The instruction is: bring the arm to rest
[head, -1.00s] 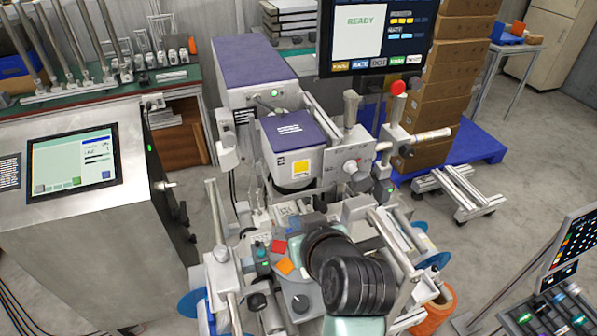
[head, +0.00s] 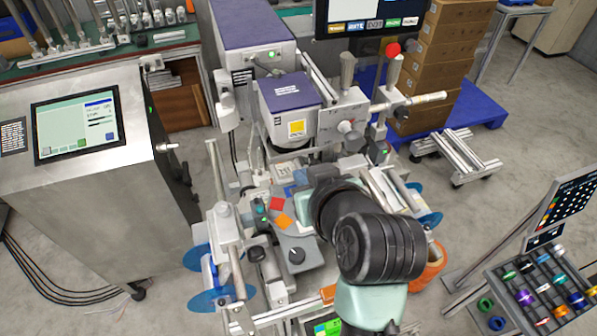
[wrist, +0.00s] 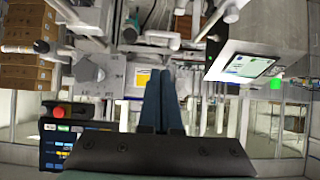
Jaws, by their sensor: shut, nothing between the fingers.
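My arm (head: 375,245), with dark joint covers and pale green links, rises from the bottom of the head view, right of centre. It stands in front of the grey and purple machine (head: 292,95) and covers part of its lower deck. My gripper (wrist: 163,75) shows in the wrist view as two dark blue fingers lying side by side, shut and empty. The machine's grey body and yellow label lie beyond the fingertips there. The gripper cannot be made out in the head view, where the arm hides that part.
A steel cabinet with a touchscreen (head: 76,124) stands left. A rack of coloured reels (head: 540,285) stands at lower right. Stacked boxes (head: 440,60) stand on a blue pallet behind. Open floor lies at right.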

